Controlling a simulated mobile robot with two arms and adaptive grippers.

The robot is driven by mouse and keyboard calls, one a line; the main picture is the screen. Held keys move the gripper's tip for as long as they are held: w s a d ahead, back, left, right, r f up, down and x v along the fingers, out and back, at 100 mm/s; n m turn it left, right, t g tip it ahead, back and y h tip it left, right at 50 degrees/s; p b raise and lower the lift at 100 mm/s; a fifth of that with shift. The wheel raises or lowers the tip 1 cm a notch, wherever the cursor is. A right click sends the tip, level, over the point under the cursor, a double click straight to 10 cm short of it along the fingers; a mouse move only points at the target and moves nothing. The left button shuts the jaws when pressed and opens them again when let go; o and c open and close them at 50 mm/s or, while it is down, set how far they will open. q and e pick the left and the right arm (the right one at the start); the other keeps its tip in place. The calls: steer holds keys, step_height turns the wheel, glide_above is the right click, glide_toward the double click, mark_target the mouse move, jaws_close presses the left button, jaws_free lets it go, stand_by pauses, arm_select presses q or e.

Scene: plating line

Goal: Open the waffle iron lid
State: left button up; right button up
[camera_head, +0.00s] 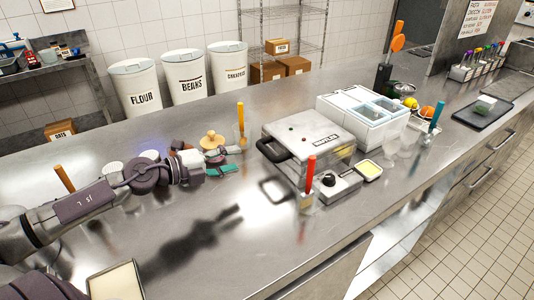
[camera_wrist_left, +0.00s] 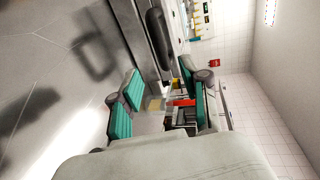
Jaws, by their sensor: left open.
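The waffle iron (camera_head: 312,136) is a silver box with its lid down, standing on the steel counter. Its black handle (camera_head: 273,150) sticks out from the lid on the left side. My left gripper (camera_head: 239,160) is open and empty above the counter, left of the handle and apart from it. In the left wrist view its teal fingers (camera_wrist_left: 160,72) are spread, and the black handle (camera_wrist_left: 157,38) and the metal side of the waffle iron (camera_wrist_left: 132,28) show beyond them. My right gripper is not in view.
An orange-handled tool in a holder (camera_head: 241,118) stands behind my gripper. A red-handled tool (camera_head: 310,172) and a control box with a knob (camera_head: 338,186) stand in front of the waffle iron. A white container (camera_head: 362,118) stands to its right.

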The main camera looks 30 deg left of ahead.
mark_target(264, 153)
arm_select(q)
steer(key=p+x, duration=0.2)
steer(key=x, duration=0.8)
steer(key=shift+w+p, duration=0.2)
steer(key=shift+p, duration=0.2)
steer(key=shift+w+d+f, duration=0.15)
steer(key=shift+w+d, duration=0.15)
steer(key=shift+w, duration=0.1)
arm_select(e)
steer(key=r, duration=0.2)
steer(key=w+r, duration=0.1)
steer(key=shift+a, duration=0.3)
arm_select(q)
jaws_close()
